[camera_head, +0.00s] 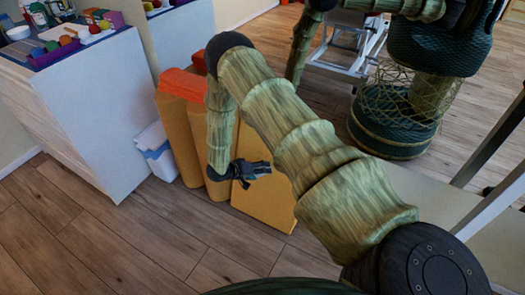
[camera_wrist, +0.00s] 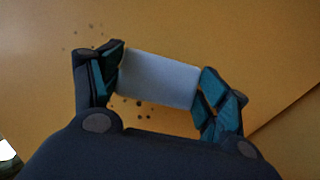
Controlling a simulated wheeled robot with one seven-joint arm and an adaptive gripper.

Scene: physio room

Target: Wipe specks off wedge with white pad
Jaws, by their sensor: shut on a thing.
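The white pad (camera_wrist: 158,79) is held between the two fingers of my gripper (camera_wrist: 161,72), which is shut on it. The yellow-orange wedge (camera_wrist: 270,40) fills the wrist view behind the pad. Dark specks (camera_wrist: 130,108) show just below the pad, and fainter ones lie up and left of the left finger (camera_wrist: 85,38). In the head view my gripper (camera_head: 262,169) is in front of the wedge (camera_head: 267,206), which leans near the floor. The pad cannot be made out there. I cannot tell whether the pad touches the wedge.
More yellow pieces with red tops (camera_head: 182,84) stand left of my gripper. A white box with blue (camera_head: 155,152) sits beside a white cabinet (camera_head: 95,110) carrying coloured items. A white metal frame (camera_head: 345,50) stands behind. Wooden floor (camera_head: 150,245) is clear in front.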

